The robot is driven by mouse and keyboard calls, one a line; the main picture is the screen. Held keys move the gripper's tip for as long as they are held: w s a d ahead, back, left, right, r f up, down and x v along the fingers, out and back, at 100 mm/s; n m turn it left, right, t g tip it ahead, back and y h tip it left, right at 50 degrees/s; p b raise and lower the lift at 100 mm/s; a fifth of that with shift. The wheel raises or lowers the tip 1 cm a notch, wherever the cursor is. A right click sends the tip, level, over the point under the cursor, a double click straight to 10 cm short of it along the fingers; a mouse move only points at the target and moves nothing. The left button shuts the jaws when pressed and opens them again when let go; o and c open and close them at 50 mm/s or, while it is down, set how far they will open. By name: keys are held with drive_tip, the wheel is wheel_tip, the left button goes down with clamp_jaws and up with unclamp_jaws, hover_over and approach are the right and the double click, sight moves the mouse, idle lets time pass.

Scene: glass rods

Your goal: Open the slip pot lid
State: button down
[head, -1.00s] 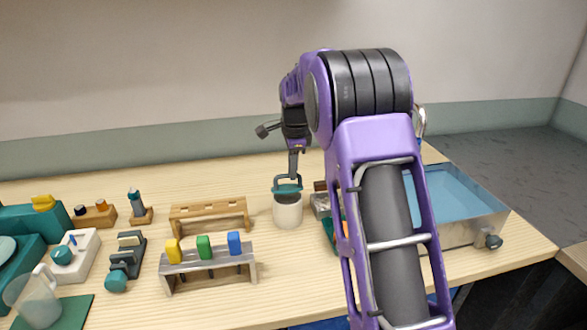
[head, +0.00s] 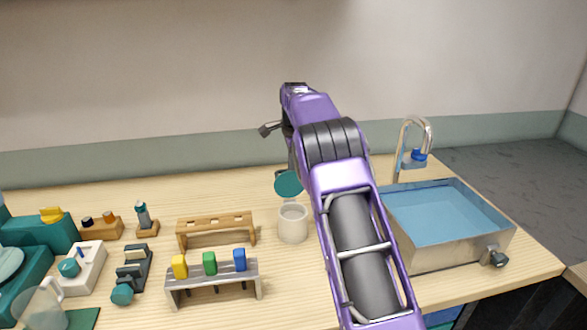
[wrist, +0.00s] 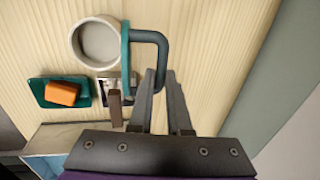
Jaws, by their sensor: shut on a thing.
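The slip pot (head: 293,224) is a round, cream-white pot, and its mouth is uncovered. In the wrist view its open mouth and empty-looking inside show at the upper left (wrist: 97,42). The teal lid (head: 289,184) stands tipped up at the pot's far side, its round face toward the head camera. In the wrist view the lid is nearly edge-on (wrist: 125,60), beside the rim. Its dark teal loop handle (wrist: 150,37) runs down to my gripper (wrist: 162,76), which is shut on it. My gripper is mostly hidden behind the lid in the head view.
A wooden rack (head: 216,226) and a grey rack (head: 212,283) with yellow, green and blue pieces stand left of the pot. A water basin (head: 450,250) and tap (head: 415,140) are at the right. An orange block (wrist: 62,93) lies in a green tray near the pot.

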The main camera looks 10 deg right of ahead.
drive_tip(key=w, duration=0.2)
drive_tip(key=shift+w+f, duration=0.15)
drive_tip(key=shift+w, duration=0.15)
idle(0.5)
drive_tip(key=c, duration=0.9)
unclamp_jaws()
drive_tip(key=shift+w, duration=0.1)
drive_tip(key=shift+c, duration=0.2)
drive_tip(key=shift+o, duration=0.4)
drive_tip(key=shift+f, duration=0.15)
wheel_tip(320, 180, up, 7)
drive_tip(key=s, duration=0.1)
drive_tip(key=shift+s+r, duration=0.2)
drive_tip(key=shift+s, duration=0.1)
